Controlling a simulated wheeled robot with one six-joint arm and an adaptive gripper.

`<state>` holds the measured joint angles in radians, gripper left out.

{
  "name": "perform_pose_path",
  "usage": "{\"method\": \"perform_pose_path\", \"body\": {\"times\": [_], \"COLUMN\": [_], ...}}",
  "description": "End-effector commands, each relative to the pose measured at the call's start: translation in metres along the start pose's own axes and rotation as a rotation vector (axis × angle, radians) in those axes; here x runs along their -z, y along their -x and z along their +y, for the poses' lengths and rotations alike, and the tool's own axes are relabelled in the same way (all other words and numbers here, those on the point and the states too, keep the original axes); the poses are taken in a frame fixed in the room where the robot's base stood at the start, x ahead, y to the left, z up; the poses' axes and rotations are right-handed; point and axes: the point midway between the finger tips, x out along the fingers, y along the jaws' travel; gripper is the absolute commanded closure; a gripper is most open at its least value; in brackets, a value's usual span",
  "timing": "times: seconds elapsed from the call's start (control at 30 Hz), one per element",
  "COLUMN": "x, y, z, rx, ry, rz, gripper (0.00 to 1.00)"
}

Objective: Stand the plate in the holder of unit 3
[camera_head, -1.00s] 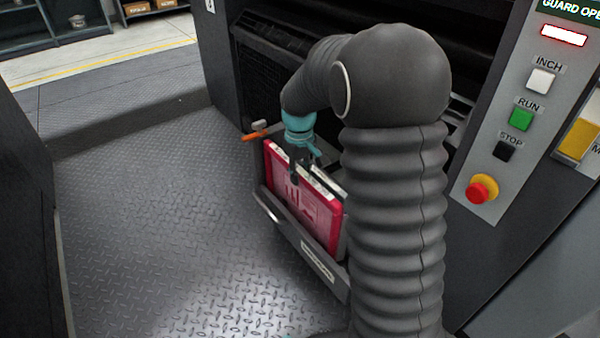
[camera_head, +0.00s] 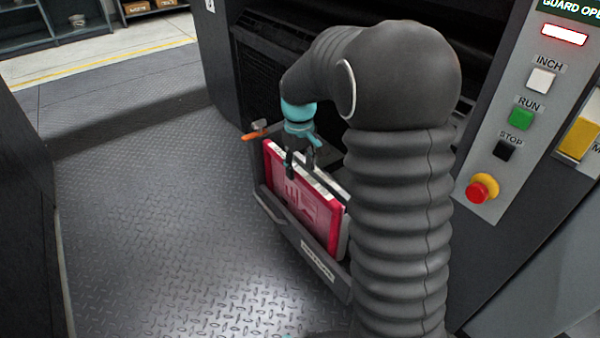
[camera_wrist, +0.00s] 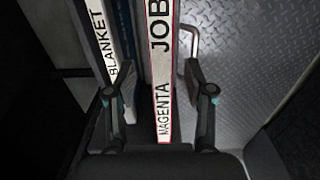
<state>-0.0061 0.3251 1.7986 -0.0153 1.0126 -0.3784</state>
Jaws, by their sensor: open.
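The magenta plate (camera_head: 300,205) stands on edge in the dark holder (camera_head: 328,282) at the front of the machine. Its white top edge, lettered "JOB" and "MAGENTA" (camera_wrist: 162,75), runs up the middle of the wrist view. My gripper (camera_head: 302,168) is over that top edge. In the wrist view my gripper (camera_wrist: 160,95) is open, one finger on each side of the plate edge, with gaps visible. The plate's lower edge is hidden behind the holder's front.
A second edge labelled "BLANKET" (camera_wrist: 101,40) stands left of the plate in the wrist view, close to my left finger. An orange handle (camera_head: 254,135) sticks out by the holder's far end. A control panel (camera_head: 515,125) is at right. The tread-plate floor (camera_head: 160,220) is clear.

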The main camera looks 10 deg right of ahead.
Motion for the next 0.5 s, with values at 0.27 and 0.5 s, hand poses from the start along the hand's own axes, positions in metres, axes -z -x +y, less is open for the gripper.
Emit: {"method": "perform_pose_path", "body": {"times": [0.27,0.5], "x": [0.001,0.001], "y": [0.057,0.086], "z": [0.000,0.000], "rx": [-0.001,-0.001], "ry": [0.000,0.000], "rz": [0.003,0.001], "gripper": [0.47,0.47]}}
